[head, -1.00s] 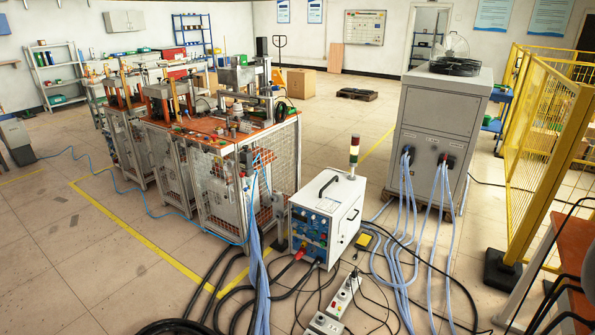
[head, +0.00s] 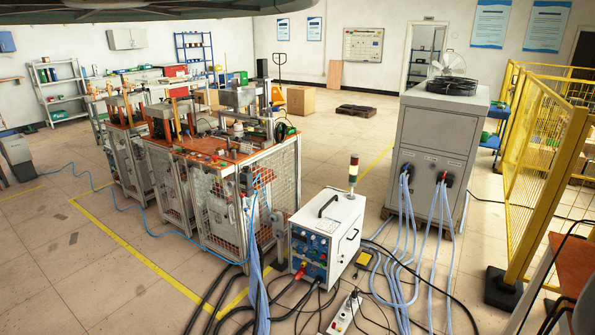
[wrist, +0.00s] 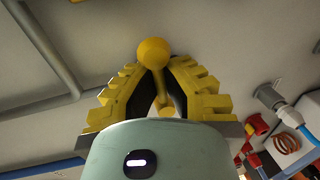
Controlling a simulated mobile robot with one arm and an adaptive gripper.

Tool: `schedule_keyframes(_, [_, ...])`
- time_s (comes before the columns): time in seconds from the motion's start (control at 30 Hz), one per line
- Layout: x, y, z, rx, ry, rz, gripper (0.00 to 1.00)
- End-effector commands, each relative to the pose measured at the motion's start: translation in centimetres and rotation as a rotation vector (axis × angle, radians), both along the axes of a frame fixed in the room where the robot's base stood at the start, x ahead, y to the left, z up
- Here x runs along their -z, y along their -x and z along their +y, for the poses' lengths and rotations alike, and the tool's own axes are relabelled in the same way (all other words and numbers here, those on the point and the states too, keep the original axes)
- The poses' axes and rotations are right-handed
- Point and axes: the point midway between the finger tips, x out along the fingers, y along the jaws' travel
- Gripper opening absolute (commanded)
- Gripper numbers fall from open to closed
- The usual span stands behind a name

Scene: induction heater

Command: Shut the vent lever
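In the wrist view, a yellow lever (wrist: 159,87) with a round ball knob (wrist: 153,53) lines up with my gripper (wrist: 156,68). The knob shows at the fingertips, and the thin rod runs down between the two yellow fingers to a thicker yellow end. The fingers stand apart, with a gap showing beside the rod. Contact with the lever cannot be made out. I take this yellow lever to be the vent lever; its mount is hidden. The head view does not clearly show the lever or my fingers.
In the wrist view, a red fitting and a copper-coloured coil (wrist: 286,144) lie at right. The head view shows a white heater box (head: 327,235), a tall grey cabinet (head: 436,130), a machine bench (head: 215,160), cables across the floor and a yellow fence (head: 540,150).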

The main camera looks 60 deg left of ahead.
Motion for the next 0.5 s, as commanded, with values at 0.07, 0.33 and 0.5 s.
schedule_keyframes(0.07, [-0.32, -0.07, 0.05, -0.001, 0.012, 0.009, 0.0])
schedule_keyframes(0.33, [-0.32, -0.06, 0.04, -0.001, 0.015, 0.015, 0.0])
schedule_keyframes(0.5, [-0.32, -0.05, 0.04, -0.001, 0.014, 0.014, 0.08])
